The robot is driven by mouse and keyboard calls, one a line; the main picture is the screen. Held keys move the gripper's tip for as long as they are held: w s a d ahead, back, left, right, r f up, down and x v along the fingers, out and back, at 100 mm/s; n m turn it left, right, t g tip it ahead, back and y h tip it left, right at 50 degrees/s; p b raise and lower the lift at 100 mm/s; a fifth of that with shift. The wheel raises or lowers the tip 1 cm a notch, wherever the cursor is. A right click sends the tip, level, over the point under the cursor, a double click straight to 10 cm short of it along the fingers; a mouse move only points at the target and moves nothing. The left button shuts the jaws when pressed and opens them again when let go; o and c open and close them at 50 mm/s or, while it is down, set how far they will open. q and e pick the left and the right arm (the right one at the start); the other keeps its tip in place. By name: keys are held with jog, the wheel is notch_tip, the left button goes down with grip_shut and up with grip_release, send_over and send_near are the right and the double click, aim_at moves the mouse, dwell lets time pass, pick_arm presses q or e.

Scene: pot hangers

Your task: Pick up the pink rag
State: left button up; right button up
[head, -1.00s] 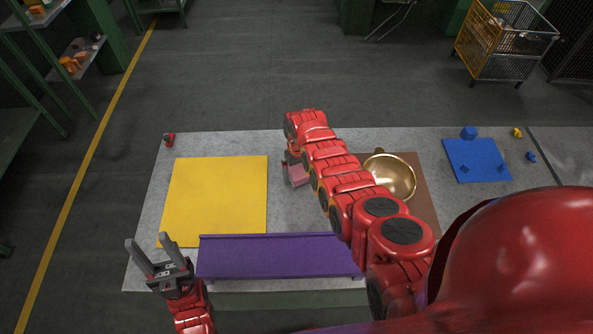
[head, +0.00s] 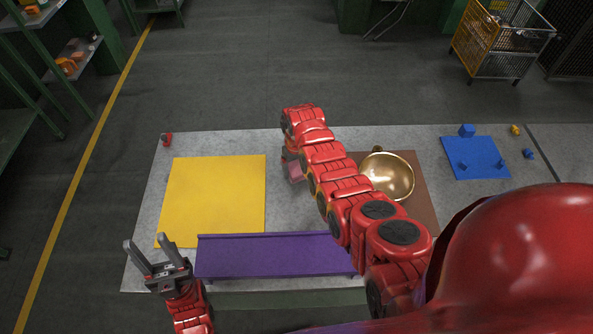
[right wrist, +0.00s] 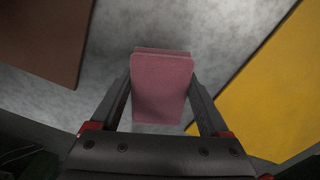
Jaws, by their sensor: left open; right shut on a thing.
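The pink rag (right wrist: 162,88) is a small folded block between the fingers of my right gripper (right wrist: 162,100), which is shut on it. In the head view the rag (head: 296,172) shows only partly, beside the end of my right arm, over the grey tabletop between the yellow mat and the brown mat. My right arm hides the right gripper's fingers there. I cannot tell whether the rag touches the table. My left gripper (head: 150,254) is open and empty at the table's front left corner.
A yellow mat (head: 212,200) lies left and a purple rack (head: 270,256) stands at the front edge. A brass pot (head: 390,178) sits on a brown mat (head: 425,190). A blue mat (head: 475,160) with small blue pieces is at the right. A small red object (head: 166,139) is back left.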

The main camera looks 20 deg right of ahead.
jog(key=shift+r, duration=0.3)
jog(key=shift+r+b, duration=0.55)
jog(key=shift+b, duration=0.15)
jog(key=s, duration=0.3)
jog(key=s+a+r, duration=0.1)
jog(key=shift+s+a, duration=0.1)
jog(key=shift+s, duration=0.2)
jog(key=s+p, duration=0.1)
jog(key=s+r+p, duration=0.1)
jog(key=s+p, duration=0.1)
jog(key=shift+s+a+r, duration=0.2)
jog(key=shift+s+a, duration=0.05)
jog(key=shift+a, duration=0.1)
jog(key=s+p, duration=0.1)
jog(key=s, duration=0.1)
jog(key=s+a+p, duration=0.1)
jog(key=s, duration=0.1)
jog(key=s+p, duration=0.1)
jog(key=s, duration=0.1)
jog(key=shift+s+a, duration=0.1)
jog(key=shift+a, duration=0.2)
jog(key=shift+s+a+f+p, duration=0.15)
jog(key=shift+s+p, duration=0.3)
jog(key=shift+s, duration=0.25)
